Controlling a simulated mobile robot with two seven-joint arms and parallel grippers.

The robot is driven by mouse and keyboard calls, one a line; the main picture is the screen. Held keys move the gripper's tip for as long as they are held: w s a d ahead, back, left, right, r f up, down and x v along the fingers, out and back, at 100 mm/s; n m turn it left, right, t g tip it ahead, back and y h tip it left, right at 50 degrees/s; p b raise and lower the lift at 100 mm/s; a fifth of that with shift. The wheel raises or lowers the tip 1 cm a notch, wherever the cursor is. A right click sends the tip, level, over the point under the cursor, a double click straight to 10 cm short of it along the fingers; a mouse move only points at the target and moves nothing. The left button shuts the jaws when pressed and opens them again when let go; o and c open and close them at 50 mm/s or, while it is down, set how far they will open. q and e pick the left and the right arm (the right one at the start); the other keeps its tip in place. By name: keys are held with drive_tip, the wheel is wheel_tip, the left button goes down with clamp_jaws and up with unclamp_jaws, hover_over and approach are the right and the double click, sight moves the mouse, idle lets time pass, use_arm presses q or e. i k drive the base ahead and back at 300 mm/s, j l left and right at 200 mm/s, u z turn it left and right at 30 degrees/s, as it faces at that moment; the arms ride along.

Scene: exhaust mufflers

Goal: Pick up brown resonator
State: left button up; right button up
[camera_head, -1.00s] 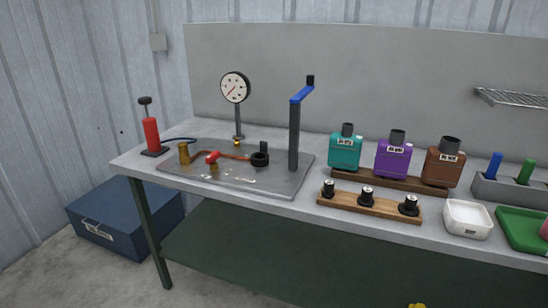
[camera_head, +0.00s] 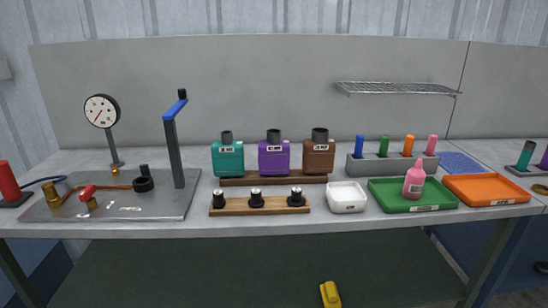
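The brown resonator (camera_head: 318,158) is a boxy brown body with a dark round neck on top and a white label on its front. It stands upright at the right end of a dark wooden rack (camera_head: 232,181) on the workbench. A purple resonator (camera_head: 273,159) stands to its left, and a teal one (camera_head: 227,159) stands at the rack's left end. Neither of my grippers shows in the head view.
In front is a wooden strip (camera_head: 276,208) with three black fittings. A white tray (camera_head: 346,197), green tray (camera_head: 390,200) with pink bottle (camera_head: 414,180), and orange tray (camera_head: 490,190) lie rightward. A grey holder (camera_head: 375,168) carries coloured sticks. A gauge plate (camera_head: 150,207) is left.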

sight(319, 152)
drive_tip(key=i+l, duration=0.3)
drive_tip(key=l, duration=0.2)
drive_tip(key=i+l+u, duration=0.15)
drive_tip(key=l, duration=0.15)
drive_tip(key=i+l+u, duration=0.2)
drive_tip(key=l, duration=0.15)
drive_tip(key=k, duration=0.1)
